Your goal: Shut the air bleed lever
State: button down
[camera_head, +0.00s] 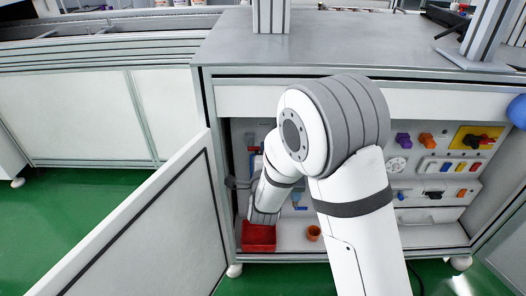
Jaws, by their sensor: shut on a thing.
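My arm reaches into the open cabinet, and its white and grey wrist part (265,205) is on the left side inside. My gripper cannot be made out; the arm hides that area, so its hold does not show. A small red part (253,148) shows on the left inside, just left of my arm. A small blue part (299,207) shows right of my wrist. I cannot tell whether either is the air bleed lever, nor how the lever stands.
A red bin (258,238) and a small orange pot (313,233) stand on the cabinet floor. The open door (150,235) bounds the left. Purple (403,140) and orange (427,140) knobs and a yellow panel with a red handle (488,138) are on the right.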

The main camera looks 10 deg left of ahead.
jog(key=shift+f, duration=0.1)
dwell(0.3)
jog(key=c, duration=1.4)
grip_release()
jog(key=shift+c, duration=0.2)
jog(key=shift+s, duration=0.1)
jog(key=p+v, duration=0.2)
jog(key=v, duration=0.5)
jog(key=shift+s+d, duration=0.15)
jog(key=shift+s, duration=0.2)
